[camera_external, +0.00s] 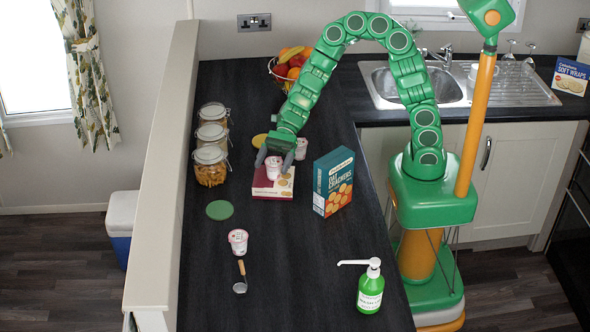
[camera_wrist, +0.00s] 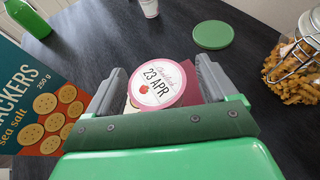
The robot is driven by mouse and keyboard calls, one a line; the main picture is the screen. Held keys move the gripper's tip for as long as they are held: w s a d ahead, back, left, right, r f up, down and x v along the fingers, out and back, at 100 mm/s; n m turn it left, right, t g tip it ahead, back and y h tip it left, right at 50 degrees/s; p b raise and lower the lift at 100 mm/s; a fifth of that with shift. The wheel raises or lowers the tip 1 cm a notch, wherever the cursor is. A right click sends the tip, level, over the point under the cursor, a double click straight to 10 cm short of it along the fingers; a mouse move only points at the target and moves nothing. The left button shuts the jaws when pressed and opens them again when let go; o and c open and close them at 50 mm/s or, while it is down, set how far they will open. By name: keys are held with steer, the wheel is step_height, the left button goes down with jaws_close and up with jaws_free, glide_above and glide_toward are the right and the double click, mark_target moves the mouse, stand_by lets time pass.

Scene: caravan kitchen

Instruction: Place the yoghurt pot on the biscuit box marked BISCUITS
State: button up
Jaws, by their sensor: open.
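A small white and pink yoghurt pot (camera_external: 273,171) stands upright on a low maroon and cream box (camera_external: 262,190), which lies flat on the dark worktop. The print on the box is too small to read. In the wrist view the pot's round lid (camera_wrist: 158,84) reads 23 APR, and it hides much of the box (camera_wrist: 189,76). My gripper (camera_external: 275,164) is open, with one finger on each side of the pot. Its fingers also flank the pot in the wrist view (camera_wrist: 163,84). Contact between fingers and pot cannot be told.
Another pot (camera_external: 300,149) stands just behind the box and one (camera_external: 238,241) nearer the camera. An oat crackers box (camera_external: 333,182) stands close on the right. Glass jars (camera_external: 211,165) line the left. A green disc (camera_external: 220,210), a utensil (camera_external: 240,280) and a soap bottle (camera_external: 370,290) are nearer.

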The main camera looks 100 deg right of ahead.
steer(key=v, duration=1)
steer(key=shift+s+d+r, duration=0.2)
steer(key=shift+d, duration=0.1)
